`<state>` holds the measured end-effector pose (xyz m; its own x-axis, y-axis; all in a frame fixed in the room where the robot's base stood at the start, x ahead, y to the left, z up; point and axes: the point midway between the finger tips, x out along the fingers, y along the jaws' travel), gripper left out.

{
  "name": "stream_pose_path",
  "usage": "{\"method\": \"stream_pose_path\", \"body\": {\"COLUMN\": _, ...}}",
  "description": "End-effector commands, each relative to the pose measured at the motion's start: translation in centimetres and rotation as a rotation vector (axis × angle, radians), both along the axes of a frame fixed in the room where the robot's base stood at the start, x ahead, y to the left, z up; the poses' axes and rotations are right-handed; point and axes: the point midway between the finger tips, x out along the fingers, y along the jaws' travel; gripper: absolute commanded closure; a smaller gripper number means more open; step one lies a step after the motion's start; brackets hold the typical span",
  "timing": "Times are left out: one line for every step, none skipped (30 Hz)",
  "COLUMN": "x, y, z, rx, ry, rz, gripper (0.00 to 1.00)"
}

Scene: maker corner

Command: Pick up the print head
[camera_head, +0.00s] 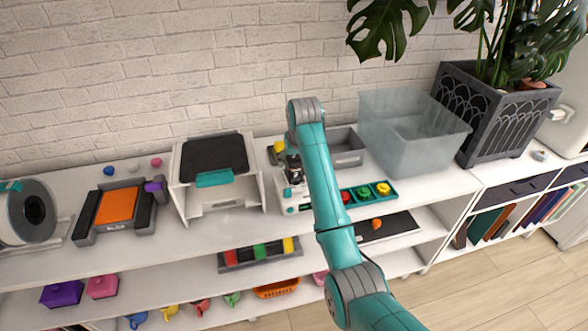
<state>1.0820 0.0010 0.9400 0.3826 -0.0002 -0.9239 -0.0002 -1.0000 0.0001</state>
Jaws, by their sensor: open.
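My teal arm rises from the bottom right and bends at a grey joint over the shelf top. Dark parts just left of the upper link look like my gripper (294,168), mostly hidden by the arm; it is open. It is over or beside a small white and teal machine (292,198) on the shelf top. I cannot make out a print head for certain; it may be hidden behind the arm or among the dark parts there. I cannot tell whether the gripper touches anything.
Right of the arm are a teal tray (356,196) with coloured round pieces, a grey bin (346,158), a translucent tub (405,150) and a planter (505,125). Left are a white stand (215,205), an orange-bed device (117,206) and a spool (30,210). The shelf's front strip is mostly clear.

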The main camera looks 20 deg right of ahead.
Motion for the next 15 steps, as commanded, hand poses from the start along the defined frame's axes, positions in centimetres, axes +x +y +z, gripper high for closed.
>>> {"method": "stream_pose_path", "body": {"x": 0.1, "y": -0.1, "z": -0.9, "rx": 0.000, "ry": 0.004, "rz": 0.000, "gripper": 0.23}}
{"method": "stream_pose_path", "body": {"x": 0.2, "y": -0.1, "z": -1.2, "rx": 0.000, "ry": 0.003, "rz": 0.000, "gripper": 0.23}}
{"method": "stream_pose_path", "body": {"x": 0.4, "y": -0.1, "z": -1.6, "rx": 0.000, "ry": 0.003, "rz": 0.000, "gripper": 0.23}}
{"method": "stream_pose_path", "body": {"x": 0.6, "y": -0.1, "z": -1.9, "rx": 0.001, "ry": 0.003, "rz": 0.000, "gripper": 0.23}}
{"method": "stream_pose_path", "body": {"x": 0.7, "y": -0.1, "z": -2.2, "rx": 0.001, "ry": 0.002, "rz": 0.000, "gripper": 0.23}}
{"method": "stream_pose_path", "body": {"x": 0.8, "y": -0.1, "z": -2.4, "rx": 0.001, "ry": 0.001, "rz": -0.001, "gripper": 0.23}}
{"method": "stream_pose_path", "body": {"x": 0.8, "y": -0.1, "z": -2.5, "rx": 0.001, "ry": 0.001, "rz": -0.001, "gripper": 0.23}}
{"method": "stream_pose_path", "body": {"x": 0.9, "y": -0.1, "z": -2.7, "rx": 0.001, "ry": 0.001, "rz": -0.001, "gripper": 0.23}}
{"method": "stream_pose_path", "body": {"x": 0.9, "y": -0.1, "z": -2.7, "rx": 0.001, "ry": 0.001, "rz": -0.001, "gripper": 0.23}}
{"method": "stream_pose_path", "body": {"x": 0.9, "y": -0.1, "z": -2.8, "rx": 0.001, "ry": 0.001, "rz": -0.001, "gripper": 0.23}}
{"method": "stream_pose_path", "body": {"x": 0.9, "y": -0.1, "z": -2.8, "rx": 0.001, "ry": 0.001, "rz": -0.001, "gripper": 0.23}}
{"method": "stream_pose_path", "body": {"x": 0.9, "y": -0.1, "z": -2.7, "rx": 0.001, "ry": 0.001, "rz": -0.001, "gripper": 0.23}}
{"method": "stream_pose_path", "body": {"x": 0.9, "y": -0.1, "z": -2.7, "rx": 0.001, "ry": 0.001, "rz": -0.001, "gripper": 0.23}}
{"method": "stream_pose_path", "body": {"x": 0.9, "y": -0.1, "z": -2.7, "rx": 0.001, "ry": 0.001, "rz": -0.001, "gripper": 0.23}}
{"method": "stream_pose_path", "body": {"x": 0.9, "y": -0.1, "z": -2.7, "rx": 0.001, "ry": 0.001, "rz": -0.001, "gripper": 0.25}}
